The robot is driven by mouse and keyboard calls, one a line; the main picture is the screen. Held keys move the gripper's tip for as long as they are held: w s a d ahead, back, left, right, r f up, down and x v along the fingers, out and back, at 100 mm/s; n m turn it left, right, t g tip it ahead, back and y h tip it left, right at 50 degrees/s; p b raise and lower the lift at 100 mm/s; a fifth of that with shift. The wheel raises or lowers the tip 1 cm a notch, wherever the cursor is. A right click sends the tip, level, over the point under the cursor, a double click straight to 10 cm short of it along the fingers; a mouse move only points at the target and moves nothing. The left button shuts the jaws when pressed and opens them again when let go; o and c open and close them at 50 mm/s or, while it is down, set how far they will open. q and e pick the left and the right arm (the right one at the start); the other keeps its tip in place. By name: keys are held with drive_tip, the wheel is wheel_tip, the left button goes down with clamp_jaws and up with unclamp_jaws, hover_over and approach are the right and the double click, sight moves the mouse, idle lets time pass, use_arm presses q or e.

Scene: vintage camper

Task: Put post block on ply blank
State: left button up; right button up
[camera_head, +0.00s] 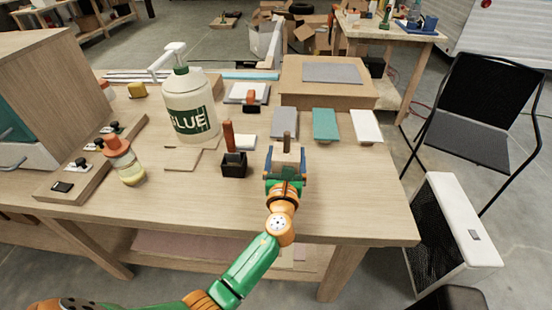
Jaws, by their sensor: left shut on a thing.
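My left gripper (286,168) reaches in from below and is shut on a small pale wooden block with a dark upright post (287,142), which looks like the post block. The gripper's fingers hide its lower part, and I cannot tell whether it touches the table. Thin flat wooden pieces (181,160), which may include the ply blank, lie on the table to the left, in front of the glue bottle. My right gripper is not in view.
A large glue bottle (189,104) stands left of centre. A black holder (234,166) with an orange-handled tool stands just left of my gripper. Grey (285,122), teal (325,124) and white (366,126) sample boards lie behind it. The table's front right (360,205) is clear.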

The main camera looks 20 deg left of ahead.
use_arm(q)
drive_tip(key=shift+w+a+f+p, duration=0.15)
drive_tip(key=shift+a+f, duration=0.1)
drive_tip(key=shift+a, duration=0.25)
drive_tip(key=shift+w+a+f+p, duration=0.15)
drive_tip(key=shift+a+f, duration=0.1)
drive_tip(key=shift+a, duration=0.2)
drive_tip(key=o, duration=1.2)
drive_tip(key=shift+s+d, duration=0.1)
drive_tip(key=shift+s, duration=0.1)
drive_tip(key=shift+o, duration=0.2)
drive_tip(key=shift+s+d+r, duration=0.15)
drive_tip(key=shift+d+r, duration=0.1)
drive_tip(key=shift+d, duration=0.35)
drive_tip(key=shift+s+f, duration=0.1)
drive_tip(key=shift+s, duration=0.1)
drive_tip(key=v, duration=1.1)
drive_tip(key=shift+s, duration=0.2)
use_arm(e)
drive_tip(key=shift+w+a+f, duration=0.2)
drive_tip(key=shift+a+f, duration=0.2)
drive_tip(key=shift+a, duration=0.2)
